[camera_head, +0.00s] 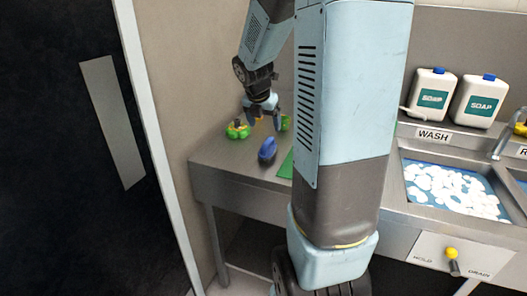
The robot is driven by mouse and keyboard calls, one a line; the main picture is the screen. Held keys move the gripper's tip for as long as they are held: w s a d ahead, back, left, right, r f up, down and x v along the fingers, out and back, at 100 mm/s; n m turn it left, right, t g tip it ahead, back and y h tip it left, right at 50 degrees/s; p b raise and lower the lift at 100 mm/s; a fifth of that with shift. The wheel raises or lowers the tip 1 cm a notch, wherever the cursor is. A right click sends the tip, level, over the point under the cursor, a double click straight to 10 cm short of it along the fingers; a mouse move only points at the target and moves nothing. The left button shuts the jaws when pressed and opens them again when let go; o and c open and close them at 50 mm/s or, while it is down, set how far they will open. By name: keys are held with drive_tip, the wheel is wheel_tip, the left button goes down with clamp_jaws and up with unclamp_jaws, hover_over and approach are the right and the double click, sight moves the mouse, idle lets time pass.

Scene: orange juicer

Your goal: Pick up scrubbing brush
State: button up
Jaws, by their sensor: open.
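A blue object with a darker edge (267,150), which looks like the scrubbing brush, lies on the metal counter (222,165). My gripper (263,124) hangs above the counter, just behind and above the blue object in the picture, pointing down. Its fingers are apart, and I see nothing between them that I can make out as held. Whether the fingers touch anything is too small to tell.
A green item with a yellow-orange top (237,131) sits left of my gripper. A green mat (286,166) is partly hidden by my arm column. On the right are soap jugs (432,95), a foamy wash sink (455,188) and a faucet (500,148).

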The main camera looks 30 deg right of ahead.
sight(267, 141)
drive_tip(key=x, duration=0.8)
drive_tip(key=shift+f, duration=0.15)
drive_tip(key=shift+w+x, duration=0.1)
drive_tip(key=shift+x, duration=1.2)
drive_tip(key=shift+w+x, duration=0.15)
drive_tip(key=shift+x, duration=1.15)
drive_tip(key=shift+c, duration=0.3)
drive_tip(key=c, duration=1.1)
